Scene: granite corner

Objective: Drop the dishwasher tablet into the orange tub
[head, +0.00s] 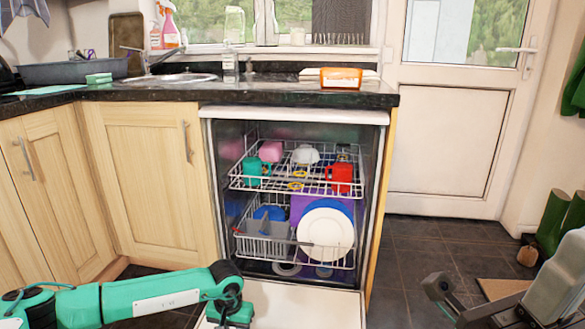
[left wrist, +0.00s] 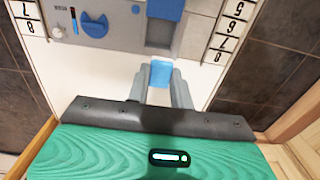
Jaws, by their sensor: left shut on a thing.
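The dishwasher tablet (left wrist: 160,74) is a small light-blue block. In the left wrist view it sits between the fingertips of my left gripper (left wrist: 161,82), which is shut on it above the white inner face of the open dishwasher door. In the head view my left gripper (head: 236,314) is low at the bottom, over the lowered door (head: 290,300); its fingers and the tablet do not show there. The orange tub (head: 341,78) stands on the dark worktop at its right end, well above and right of my left gripper. My right gripper (head: 440,296) is at the lower right, its opening unclear.
The sink, tap (head: 150,60) and a grey basin (head: 70,70) are left on the worktop (head: 200,92).

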